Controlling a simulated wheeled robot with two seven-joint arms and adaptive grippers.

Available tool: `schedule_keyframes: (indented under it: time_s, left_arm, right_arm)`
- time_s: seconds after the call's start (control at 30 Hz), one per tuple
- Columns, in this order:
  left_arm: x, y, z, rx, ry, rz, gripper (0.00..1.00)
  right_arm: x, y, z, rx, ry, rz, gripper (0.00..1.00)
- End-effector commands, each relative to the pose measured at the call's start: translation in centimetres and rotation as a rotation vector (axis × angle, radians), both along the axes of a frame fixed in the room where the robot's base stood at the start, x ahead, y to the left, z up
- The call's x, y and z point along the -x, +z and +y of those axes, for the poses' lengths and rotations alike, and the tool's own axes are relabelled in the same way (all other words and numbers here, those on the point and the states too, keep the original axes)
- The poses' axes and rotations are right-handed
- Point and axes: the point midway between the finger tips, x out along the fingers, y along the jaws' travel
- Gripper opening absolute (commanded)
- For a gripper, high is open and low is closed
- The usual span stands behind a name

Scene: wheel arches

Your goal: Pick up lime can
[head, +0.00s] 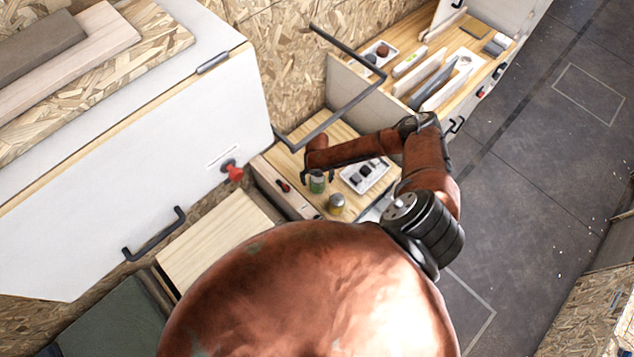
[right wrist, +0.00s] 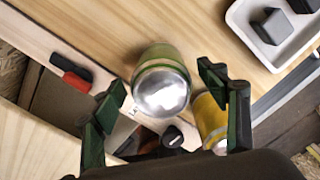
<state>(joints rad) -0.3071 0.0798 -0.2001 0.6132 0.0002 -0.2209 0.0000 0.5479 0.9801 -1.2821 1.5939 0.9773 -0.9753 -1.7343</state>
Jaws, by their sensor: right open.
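The lime can (head: 317,183) is a green can with a silver top, standing upright on the light wooden counter. In the right wrist view the lime can (right wrist: 160,88) sits in the gap between the two dark green fingers. My right gripper (head: 317,171) is open above and around the can's upper part; I cannot tell if a finger touches it. In the right wrist view, both fingers of the gripper (right wrist: 165,84) show apart. My left gripper is not in view.
A yellow can (head: 336,204) stands close by, beside the right finger in the wrist view (right wrist: 211,120). A white tray (head: 346,180) with dark blocks lies right of the lime can. A red and black tool (head: 283,186) lies left. A dark metal frame (head: 345,108) rises behind.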

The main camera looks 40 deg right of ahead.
Motion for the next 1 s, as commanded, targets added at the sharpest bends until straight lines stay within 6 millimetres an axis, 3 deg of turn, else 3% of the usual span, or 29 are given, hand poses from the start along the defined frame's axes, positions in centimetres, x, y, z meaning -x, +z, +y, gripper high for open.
schedule_keyframes:
  time_s: [0.2, 0.43, 1.0]
  left_arm:
    - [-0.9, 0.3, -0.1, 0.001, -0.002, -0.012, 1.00]
    - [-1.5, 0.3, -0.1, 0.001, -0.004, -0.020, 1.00]
    - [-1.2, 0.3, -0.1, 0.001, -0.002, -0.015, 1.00]
  right_arm:
    - [0.0, -2.2, -0.1, 0.000, -0.003, -0.001, 0.68]
    - [0.1, -2.3, -0.1, 0.000, -0.003, -0.001, 0.68]
    - [0.1, -2.3, -0.2, 0.000, -0.003, -0.001, 0.28]
